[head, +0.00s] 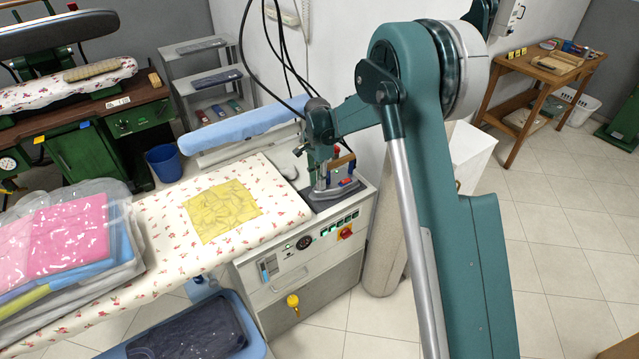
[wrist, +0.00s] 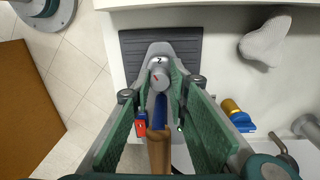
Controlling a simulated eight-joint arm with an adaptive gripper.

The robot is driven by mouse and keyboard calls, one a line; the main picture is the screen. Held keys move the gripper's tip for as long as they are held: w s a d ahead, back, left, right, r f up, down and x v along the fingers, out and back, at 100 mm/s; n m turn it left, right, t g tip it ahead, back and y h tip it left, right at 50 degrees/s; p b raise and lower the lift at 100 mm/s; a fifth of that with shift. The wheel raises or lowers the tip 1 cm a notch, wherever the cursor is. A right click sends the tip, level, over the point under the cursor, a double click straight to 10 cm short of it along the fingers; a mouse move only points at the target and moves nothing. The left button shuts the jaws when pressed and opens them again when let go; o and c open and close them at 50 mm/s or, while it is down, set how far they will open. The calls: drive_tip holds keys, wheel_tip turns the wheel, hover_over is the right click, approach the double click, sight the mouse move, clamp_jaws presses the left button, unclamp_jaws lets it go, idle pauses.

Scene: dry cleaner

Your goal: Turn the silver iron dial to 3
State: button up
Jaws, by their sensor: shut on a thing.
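The silver iron (head: 326,184) stands on a dark rest (head: 345,193) at the right end of the ironing station. Its round grey dial (wrist: 158,79) has a small red mark, and a "2" shows on the white spot just beyond it. The iron's brown handle (wrist: 159,150) and a blue part (wrist: 160,110) lie below the dial in the wrist view. My gripper (wrist: 161,90) is shut on the iron, with green-padded fingers on either side. The exact contact with the dial is hard to see. In the head view my gripper (head: 320,160) is over the iron and partly hides it.
A yellow cloth (head: 222,211) lies on the floral ironing board (head: 165,245). Bagged pink clothes (head: 60,235) are at left. A light-blue sleeve board (head: 240,124) is behind. A control panel with a red switch (head: 345,232) is below the iron. Black cables hang overhead.

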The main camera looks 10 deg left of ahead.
drive_tip(key=shift+c, duration=0.2)
drive_tip(key=o, duration=0.9)
drive_tip(key=shift+r, duration=0.1)
drive_tip(key=shift+w+a+r, duration=0.1)
drive_tip(key=shift+w+r, duration=0.05)
drive_tip(key=shift+r, duration=2.8)
drive_tip(key=shift+w+a+r, duration=0.1)
drive_tip(key=shift+r, duration=2.85)
